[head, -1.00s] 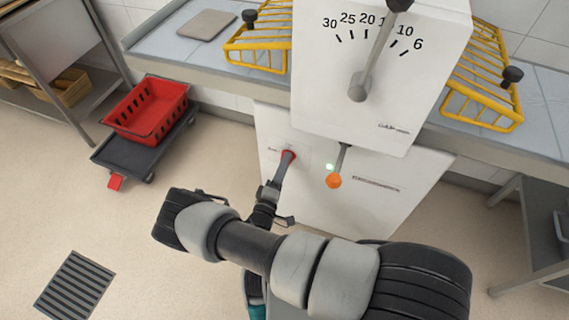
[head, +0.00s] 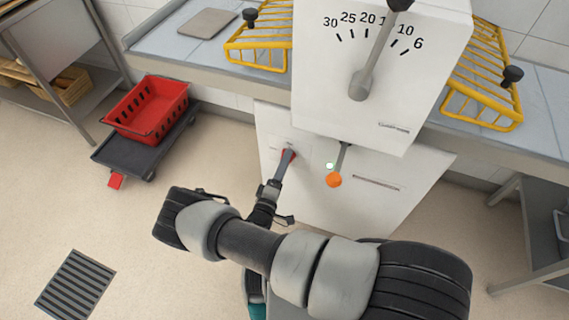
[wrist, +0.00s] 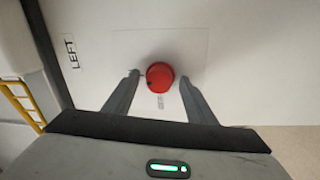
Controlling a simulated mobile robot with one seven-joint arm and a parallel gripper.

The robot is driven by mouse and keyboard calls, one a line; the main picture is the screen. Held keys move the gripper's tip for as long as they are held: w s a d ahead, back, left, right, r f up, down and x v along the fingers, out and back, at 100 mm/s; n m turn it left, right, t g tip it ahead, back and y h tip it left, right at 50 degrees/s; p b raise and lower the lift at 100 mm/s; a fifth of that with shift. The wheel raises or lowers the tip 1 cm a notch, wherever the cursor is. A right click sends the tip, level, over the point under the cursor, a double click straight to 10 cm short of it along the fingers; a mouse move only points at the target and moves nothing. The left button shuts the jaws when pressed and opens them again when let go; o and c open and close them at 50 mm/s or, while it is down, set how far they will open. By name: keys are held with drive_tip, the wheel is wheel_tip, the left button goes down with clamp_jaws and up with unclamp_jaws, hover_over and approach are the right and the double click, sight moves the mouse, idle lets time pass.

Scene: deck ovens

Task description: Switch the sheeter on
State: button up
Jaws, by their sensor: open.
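The sheeter (head: 275,125) is a white machine with a thickness scale and a grey lever on its upper body. A red round knob sits on its lower front panel; in the wrist view the knob (wrist: 160,76) is near the picture's middle, with a small dark mark at its left edge. My gripper (wrist: 159,80) is open, one finger on each side of the knob, with gaps visible. How deep the fingers reach around it is unclear. In the head view my gripper (head: 288,155) hides most of the knob.
Yellow wire guards (head: 258,45) flank the upper body. A red crate (head: 150,108) sits on a dark dolly (head: 130,155) at the left. The floor by the drain grate (head: 75,285) is clear.

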drive_tip(key=p+v, duration=0.1)
drive_tip(key=v, duration=1.6)
drive_tip(key=shift+s, duration=0.25)
drive_tip(key=w+d+r+m+g+h, duration=0.1)
drive_tip(key=d+r+m+g, duration=0.3)
drive_tip(key=r, duration=0.5)
drive_tip(key=w+d+r+m+g+h, duration=0.1)
drive_tip(key=w+d+r+m+g, duration=0.15)
drive_tip(key=r+g, duration=0.6)
drive_tip(key=w+d+r+m+g+h, duration=0.15)
drive_tip(key=d+r+m+g, duration=0.25)
drive_tip(key=r, duration=0.7)
drive_tip(key=s+d+r+m+t+y, duration=0.1)
drive_tip(key=s+d+r+y, duration=0.25)
drive_tip(key=r, duration=0.35)
drive_tip(key=s+d+r+t+y, duration=0.2)
drive_tip(key=s+d+r+y, duration=0.15)
drive_tip(key=r, duration=0.25)
drive_tip(key=s+d+r+m+t+y, duration=0.1)
drive_tip(key=s+d+r+y, duration=0.25)
drive_tip(key=r, duration=0.35)
wheel_tip(320, 180, up, 18)
drive_tip(key=s+p, duration=0.1)
drive_tip(key=p, duration=1.7)
drive_tip(key=shift+a+r+h, duration=0.2)
drive_tip(key=shift+a+h, duration=0.1)
drive_tip(key=shift+a, duration=0.05)
